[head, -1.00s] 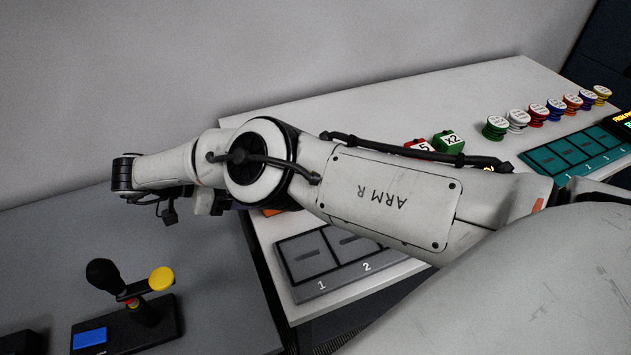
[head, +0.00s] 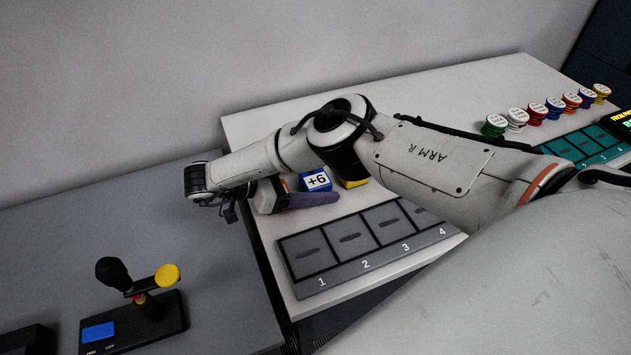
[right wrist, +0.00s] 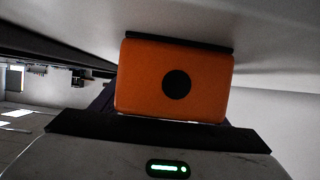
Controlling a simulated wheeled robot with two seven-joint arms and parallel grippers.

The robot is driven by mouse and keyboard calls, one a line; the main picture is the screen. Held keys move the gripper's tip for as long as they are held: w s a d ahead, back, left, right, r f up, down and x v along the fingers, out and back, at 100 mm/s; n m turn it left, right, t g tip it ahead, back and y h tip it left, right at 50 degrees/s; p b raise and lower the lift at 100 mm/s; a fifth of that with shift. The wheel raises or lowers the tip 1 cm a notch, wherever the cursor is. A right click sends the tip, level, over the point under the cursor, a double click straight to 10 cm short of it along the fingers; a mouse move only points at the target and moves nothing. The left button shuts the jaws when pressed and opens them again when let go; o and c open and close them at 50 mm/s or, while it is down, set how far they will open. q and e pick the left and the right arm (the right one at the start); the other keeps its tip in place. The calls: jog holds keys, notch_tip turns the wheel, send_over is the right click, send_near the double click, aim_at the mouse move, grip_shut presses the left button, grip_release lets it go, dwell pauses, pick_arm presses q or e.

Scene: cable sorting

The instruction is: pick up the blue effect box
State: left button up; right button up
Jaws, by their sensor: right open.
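The blue effect box (head: 316,181), marked "+6" on a white face, stands on the white table just behind my right gripper. My right gripper (head: 318,198) is low over the table, its dark purple finger pointing right along the near side of the blue box. It is open; whether it touches the box I cannot tell. The blue box cannot be made out there. My left gripper is not in view.
A yellow box (head: 353,183) sits right of the blue one, partly behind my arm. A grey numbered slot tray (head: 330,285) lies in front. Several coloured chip stacks (head: 537,112) and a teal tray (head: 590,142) are at right. A lever stand (head: 165,325) is on the grey table.

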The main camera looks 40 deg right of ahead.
jog(key=c, duration=1.2)
jog(key=shift+r, duration=0.1)
jog(key=shift+c, duration=0.2)
